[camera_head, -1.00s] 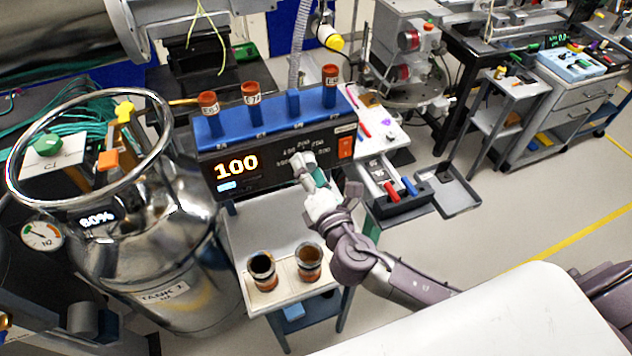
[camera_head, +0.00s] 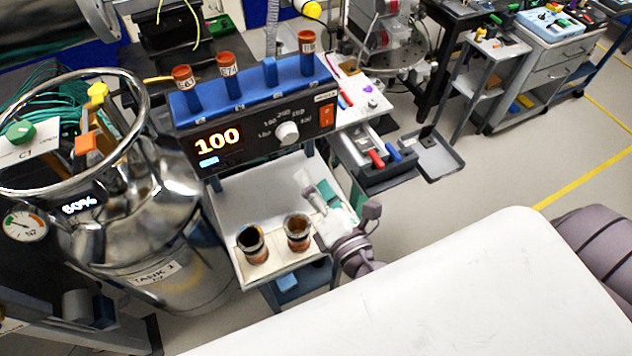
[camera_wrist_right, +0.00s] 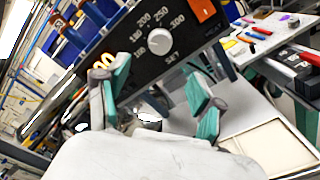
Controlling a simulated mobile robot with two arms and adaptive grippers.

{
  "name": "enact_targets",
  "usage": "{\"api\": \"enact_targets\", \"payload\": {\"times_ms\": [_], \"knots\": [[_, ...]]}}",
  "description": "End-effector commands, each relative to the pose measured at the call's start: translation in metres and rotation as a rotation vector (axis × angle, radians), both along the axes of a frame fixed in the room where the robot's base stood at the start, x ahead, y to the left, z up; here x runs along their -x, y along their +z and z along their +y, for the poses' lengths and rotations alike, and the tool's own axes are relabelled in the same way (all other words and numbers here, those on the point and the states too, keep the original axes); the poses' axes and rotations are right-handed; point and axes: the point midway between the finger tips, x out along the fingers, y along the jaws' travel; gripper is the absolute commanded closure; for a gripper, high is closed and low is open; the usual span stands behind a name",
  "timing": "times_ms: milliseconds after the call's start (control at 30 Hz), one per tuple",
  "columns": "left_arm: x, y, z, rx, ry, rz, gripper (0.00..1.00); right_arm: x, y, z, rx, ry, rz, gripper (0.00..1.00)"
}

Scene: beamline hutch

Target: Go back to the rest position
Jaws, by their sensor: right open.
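My right gripper (camera_head: 322,193) is over the right side of the small cart, below the heater's front panel and beside the right-hand jar. In the right wrist view its two teal-padded fingers (camera_wrist_right: 160,95) are spread apart with nothing between them. The heater (camera_head: 255,125) has a blue top and a display reading 100. Its round dial (camera_head: 288,133) stands clear of the fingers and also shows beyond them in the right wrist view (camera_wrist_right: 159,41). My left gripper is not in view.
Two open brown jars, one left (camera_head: 251,243) and one right (camera_head: 298,232), stand on the cart's front. A steel tank (camera_head: 150,230) stands close on the left. Orange-capped tubes stand in the heater's top. Open floor (camera_head: 470,190) lies to the right.

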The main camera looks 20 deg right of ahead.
Motion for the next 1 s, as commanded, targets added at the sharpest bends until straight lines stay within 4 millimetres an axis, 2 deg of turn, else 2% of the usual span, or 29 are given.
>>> {"api": "enact_targets", "payload": {"times_ms": [300, 400, 467, 567, 633, 700, 800, 1000], "knots": [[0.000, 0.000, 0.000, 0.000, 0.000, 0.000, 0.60, -0.001, 0.000, -0.001, -0.008, -0.005, 0.003, 0.33], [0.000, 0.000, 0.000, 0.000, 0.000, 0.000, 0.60, -0.003, -0.003, -0.013, -0.095, -0.063, 0.036, 0.33], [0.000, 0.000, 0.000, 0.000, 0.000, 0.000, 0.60, -0.004, -0.008, -0.028, -0.211, -0.140, 0.083, 0.33], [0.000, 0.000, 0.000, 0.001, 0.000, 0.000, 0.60, 0.001, -0.028, -0.061, -0.503, -0.336, 0.199, 0.33], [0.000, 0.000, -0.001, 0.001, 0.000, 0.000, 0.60, 0.014, -0.048, -0.081, -0.740, -0.502, 0.294, 0.33], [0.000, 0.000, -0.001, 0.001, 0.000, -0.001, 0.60, 0.030, -0.069, -0.091, -0.948, -0.651, 0.385, 0.33], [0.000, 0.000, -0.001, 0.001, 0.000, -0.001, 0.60, 0.054, -0.091, -0.093, -1.178, -0.820, 0.495, 0.33], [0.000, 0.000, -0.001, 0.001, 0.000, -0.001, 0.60, 0.096, -0.113, -0.078, -1.490, -1.068, 0.671, 0.33]]}}
